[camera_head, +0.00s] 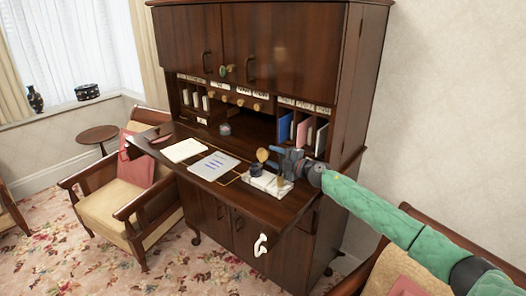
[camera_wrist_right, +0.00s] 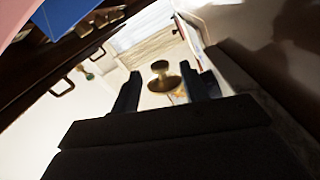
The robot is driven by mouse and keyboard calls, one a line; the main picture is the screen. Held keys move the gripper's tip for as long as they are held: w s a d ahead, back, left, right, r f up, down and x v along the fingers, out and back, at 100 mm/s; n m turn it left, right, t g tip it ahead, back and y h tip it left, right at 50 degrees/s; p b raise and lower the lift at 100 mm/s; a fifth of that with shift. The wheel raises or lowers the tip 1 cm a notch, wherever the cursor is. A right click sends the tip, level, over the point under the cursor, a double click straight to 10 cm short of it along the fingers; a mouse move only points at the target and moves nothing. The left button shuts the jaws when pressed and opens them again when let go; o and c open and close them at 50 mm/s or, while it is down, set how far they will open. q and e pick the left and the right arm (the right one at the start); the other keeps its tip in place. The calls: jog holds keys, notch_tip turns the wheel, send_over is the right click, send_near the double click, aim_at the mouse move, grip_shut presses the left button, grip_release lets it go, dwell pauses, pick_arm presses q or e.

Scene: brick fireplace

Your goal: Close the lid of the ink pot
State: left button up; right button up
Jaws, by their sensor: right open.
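The ink pot (camera_head: 257,169) is a small dark pot on a pale stand (camera_head: 263,183) near the right end of the fold-down desk top. Its brass lid (camera_head: 262,155) stands up above the pot, open. My right gripper (camera_head: 273,156) reaches in from the right, with its fingers beside the lid. In the right wrist view, a brass knob on a round disc, apparently the lid (camera_wrist_right: 160,75), shows between the two spread fingers (camera_wrist_right: 167,84). The fingers are open, and I cannot tell whether either touches the lid. My left gripper is not in view.
The desk top (camera_head: 236,193) also holds an open book (camera_head: 184,150) and a written sheet (camera_head: 214,165) to the left. Upright folders (camera_head: 302,132) stand in the cabinet slots behind my gripper. Armchairs (camera_head: 119,190) stand at left and lower right.

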aim_at(263, 152)
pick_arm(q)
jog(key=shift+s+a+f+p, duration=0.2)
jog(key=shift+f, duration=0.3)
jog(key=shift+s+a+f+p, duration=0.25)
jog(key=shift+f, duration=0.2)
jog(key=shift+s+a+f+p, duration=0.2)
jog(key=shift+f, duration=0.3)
pick_arm(e)
jog(key=shift+x, duration=2.85)
jog(key=shift+c, duration=0.2)
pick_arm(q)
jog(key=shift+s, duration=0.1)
pick_arm(e)
grip_shut()
